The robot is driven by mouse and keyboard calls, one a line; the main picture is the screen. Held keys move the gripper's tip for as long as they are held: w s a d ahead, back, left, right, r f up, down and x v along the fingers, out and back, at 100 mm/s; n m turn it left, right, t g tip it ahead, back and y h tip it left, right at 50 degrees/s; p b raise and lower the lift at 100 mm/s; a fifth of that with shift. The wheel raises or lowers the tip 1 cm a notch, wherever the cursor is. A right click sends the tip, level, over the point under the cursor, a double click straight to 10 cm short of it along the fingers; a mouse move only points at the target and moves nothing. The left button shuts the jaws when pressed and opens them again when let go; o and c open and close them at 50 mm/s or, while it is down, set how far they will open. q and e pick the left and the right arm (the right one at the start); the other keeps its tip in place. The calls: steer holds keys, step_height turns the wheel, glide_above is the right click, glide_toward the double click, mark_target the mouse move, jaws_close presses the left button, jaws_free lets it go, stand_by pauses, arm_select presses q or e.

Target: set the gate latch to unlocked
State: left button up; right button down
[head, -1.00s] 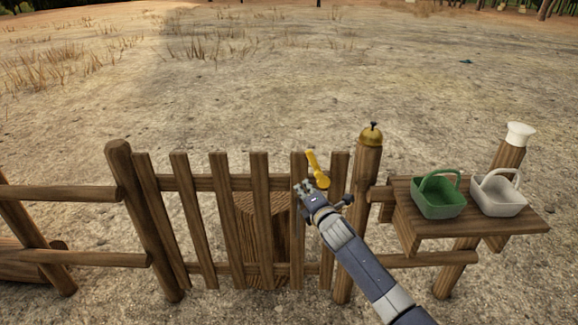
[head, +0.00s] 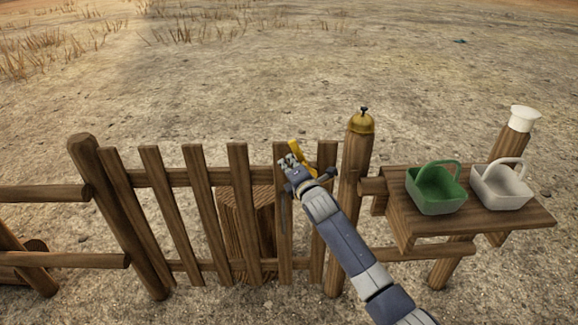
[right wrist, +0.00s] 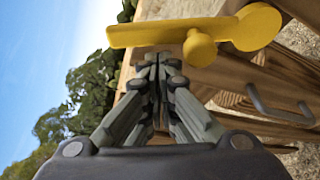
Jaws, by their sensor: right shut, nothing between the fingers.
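The gate latch is a yellow lever (head: 297,149) near the top right of the wooden gate (head: 238,205). In the head view it leans up and to the left, and my arm partly hides it. In the right wrist view the yellow latch (right wrist: 225,32) shows its long arm, a round knob and a wide round end. My right gripper (head: 287,162) is shut and empty, close beside the latch. Its fingertips (right wrist: 158,60) lie just below the latch arm in the wrist view; I cannot tell whether they touch it. My left gripper is not in view.
A gate post (head: 352,175) with a brass bell (head: 362,123) stands right of the latch. A wooden shelf (head: 462,221) holds a green basket (head: 436,190) and a white basket (head: 501,187). A grey metal hook (right wrist: 280,110) shows in the wrist view. Open ground lies beyond the fence.

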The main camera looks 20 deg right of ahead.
arm_select(q)
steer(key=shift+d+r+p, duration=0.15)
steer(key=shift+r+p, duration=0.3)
steer(key=shift+p, duration=0.05)
arm_select(e)
steer(key=shift+s+d+r+m, duration=0.1)
steer(key=shift+d+r+m, duration=0.35)
steer(key=shift+d, duration=0.25)
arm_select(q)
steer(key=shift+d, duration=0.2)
arm_select(e)
steer(key=shift+f, duration=0.1)
